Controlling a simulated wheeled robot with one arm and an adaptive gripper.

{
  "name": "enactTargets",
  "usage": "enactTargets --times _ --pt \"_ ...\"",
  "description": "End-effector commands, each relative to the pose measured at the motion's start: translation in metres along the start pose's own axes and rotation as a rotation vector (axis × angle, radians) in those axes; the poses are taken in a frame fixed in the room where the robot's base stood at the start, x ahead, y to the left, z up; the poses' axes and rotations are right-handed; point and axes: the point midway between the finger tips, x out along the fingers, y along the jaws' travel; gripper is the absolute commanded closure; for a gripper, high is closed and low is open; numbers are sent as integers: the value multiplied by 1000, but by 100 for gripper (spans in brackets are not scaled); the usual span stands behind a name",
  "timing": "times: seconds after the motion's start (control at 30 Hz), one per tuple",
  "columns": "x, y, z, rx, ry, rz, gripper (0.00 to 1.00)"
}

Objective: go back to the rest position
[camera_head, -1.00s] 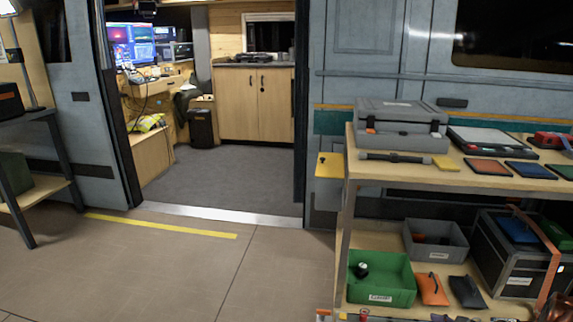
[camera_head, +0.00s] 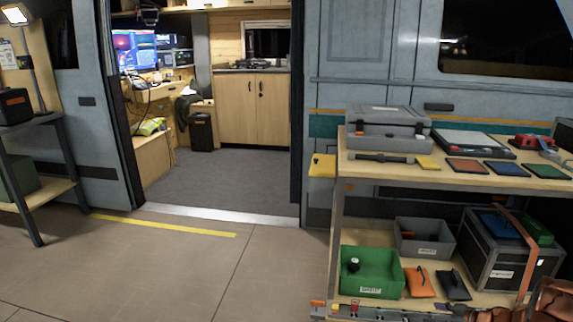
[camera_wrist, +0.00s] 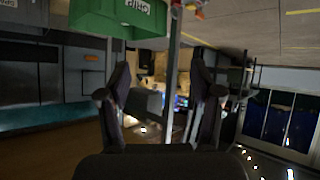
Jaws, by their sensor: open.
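My gripper (camera_wrist: 160,78) is open and empty in the wrist view, its two dark fingers apart with nothing between them. The wrist view looks upside down, with a green bin (camera_wrist: 103,22) at its top left, apart from the fingers. I cannot make out my gripper in the head view. There the green bin (camera_head: 372,284) stands on the lower shelf of a workbench rack (camera_head: 338,225), with a small dark object in it.
A grey case (camera_head: 388,127) and colored pads sit on the rack's top. A grey bin (camera_head: 424,240) and black case (camera_head: 500,262) are below. A dark-legged shelf (camera_head: 62,150) stands left. Floor (camera_head: 190,265) before the open van doorway is clear.

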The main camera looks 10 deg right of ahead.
Motion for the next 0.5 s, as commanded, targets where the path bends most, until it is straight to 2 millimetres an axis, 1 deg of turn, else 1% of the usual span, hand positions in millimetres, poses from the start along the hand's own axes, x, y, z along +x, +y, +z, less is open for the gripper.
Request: enactTargets --times 0.03,0.17,0.27,0.3,0.37,0.4,0.47,0.5 --pt "-4 7 -13 -11 -13 19 35" --pt "-11 26 -40 -29 -58 84 35" --pt "-21 44 -70 -48 -105 151 35" --pt "-26 52 -85 -56 -125 183 35" --pt "-34 64 -107 -64 -159 235 35" --pt "-41 71 -123 -70 -179 268 35" --pt "-50 78 -143 -73 -212 314 35" --pt "-57 83 -158 -73 -234 346 35"
